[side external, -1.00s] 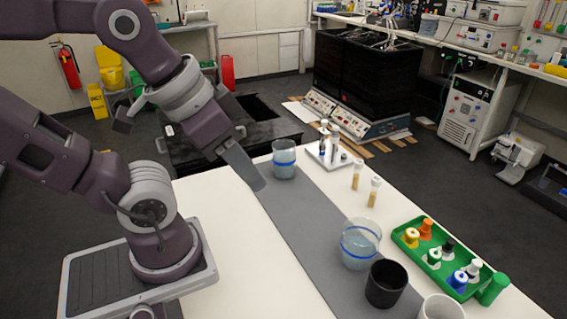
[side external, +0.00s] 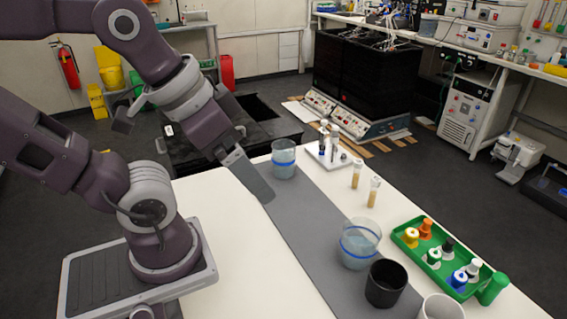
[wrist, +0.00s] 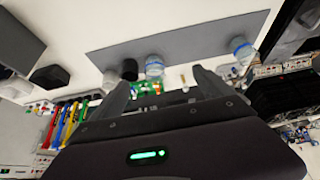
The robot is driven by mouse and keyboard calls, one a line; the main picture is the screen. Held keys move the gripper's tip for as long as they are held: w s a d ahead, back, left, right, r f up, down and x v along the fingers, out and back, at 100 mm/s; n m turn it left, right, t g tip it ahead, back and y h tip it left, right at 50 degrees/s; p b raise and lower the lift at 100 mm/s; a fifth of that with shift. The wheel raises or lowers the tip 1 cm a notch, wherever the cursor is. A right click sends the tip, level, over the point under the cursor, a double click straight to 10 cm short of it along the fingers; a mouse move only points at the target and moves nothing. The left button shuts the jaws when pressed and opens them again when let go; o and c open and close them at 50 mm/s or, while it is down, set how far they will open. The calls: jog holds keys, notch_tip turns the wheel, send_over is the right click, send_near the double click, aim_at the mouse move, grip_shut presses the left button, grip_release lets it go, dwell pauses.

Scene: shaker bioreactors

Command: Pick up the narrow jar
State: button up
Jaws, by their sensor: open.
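Two clear jars with blue bands stand on the grey mat (side external: 300,218). The narrower-looking jar (side external: 284,160) is at the mat's far end, and the wider jar (side external: 359,246) is nearer the camera. In the wrist view the far jar (wrist: 243,51) is right of the fingers, and the wider jar (wrist: 154,67) appears between them. My gripper (side external: 267,194) is open and empty, tilted above the mat, left of and nearer the camera than the far jar. Both fingers show in the wrist view (wrist: 161,77). In the side view they overlap, hiding the gap.
A black cup (side external: 385,284) and a white cup (side external: 441,308) stand near the wider jar. A green tray (side external: 408,243) of coloured-capped bottles is to the right. Two small vials (side external: 357,175) and a rack (side external: 322,158) stand beyond the mat. The white tabletop (side external: 235,255) left of it is clear.

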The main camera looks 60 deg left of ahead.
jog(key=m+g+y, duration=0.7)
jog(key=m+y, duration=0.3)
jog(key=m, duration=0.2)
send_near(284, 161)
jog(key=s+r, duration=0.1)
jog(key=s, duration=0.2)
jog(key=w+a+f+m+y, duration=0.1)
jog(key=f, duration=0.1)
jog(key=w+a+f+m+y, duration=0.1)
jog(key=f+m, duration=0.1)
jog(key=w+a+f+m+y, duration=0.1)
jog(key=a+f+m, duration=0.1)
jog(key=f, duration=0.1)
jog(key=shift+w, duration=0.25)
jog(key=shift+t+y, duration=0.3)
jog(key=x, duration=0.7)
jog(key=shift+w+a+f, duration=0.15)
jog(key=shift+a, duration=0.05)
jog(key=c, duration=1.9)
